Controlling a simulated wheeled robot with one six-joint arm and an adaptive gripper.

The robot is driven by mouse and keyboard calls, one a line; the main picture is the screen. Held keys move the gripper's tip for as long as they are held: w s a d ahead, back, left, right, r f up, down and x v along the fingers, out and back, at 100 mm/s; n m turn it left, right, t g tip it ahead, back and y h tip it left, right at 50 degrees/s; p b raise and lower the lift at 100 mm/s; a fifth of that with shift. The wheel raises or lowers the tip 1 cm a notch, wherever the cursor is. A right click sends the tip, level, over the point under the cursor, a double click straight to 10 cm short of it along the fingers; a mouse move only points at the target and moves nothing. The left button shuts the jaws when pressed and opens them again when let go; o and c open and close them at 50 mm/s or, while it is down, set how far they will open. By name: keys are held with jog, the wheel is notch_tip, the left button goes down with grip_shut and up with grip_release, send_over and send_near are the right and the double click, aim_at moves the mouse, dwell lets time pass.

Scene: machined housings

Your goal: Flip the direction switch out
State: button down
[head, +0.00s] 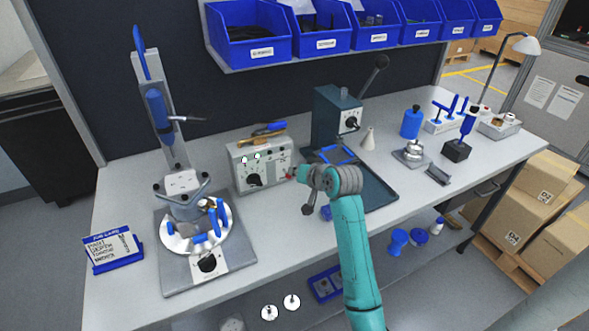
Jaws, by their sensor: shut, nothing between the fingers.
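A pale grey control box (241,166) stands on the bench left of centre. Its front has two round green-lit faces and a black knob (253,180). My gripper (288,173) is at the right end of this front, small in the picture, with its fingers shut and empty. A little red shows beside the fingertips. I cannot make out the direction switch; the gripper and wrist cover part of that area. Whether the fingers touch the box cannot be told.
A clamping fixture on a round plate (181,243) stands left of the box. A dark green press (333,112) stands behind my wrist, on a dark tray (378,190). Tools with blue and wooden handles (265,129) lie on the box. Blue bins (250,50) hang above.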

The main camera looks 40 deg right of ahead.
jog(key=shift+s+a+f, duration=0.1)
jog(key=shift+s+f, duration=0.2)
jog(key=shift+f, duration=0.6)
jog(key=shift+r, duration=0.15)
jog(key=shift+r, duration=0.7)
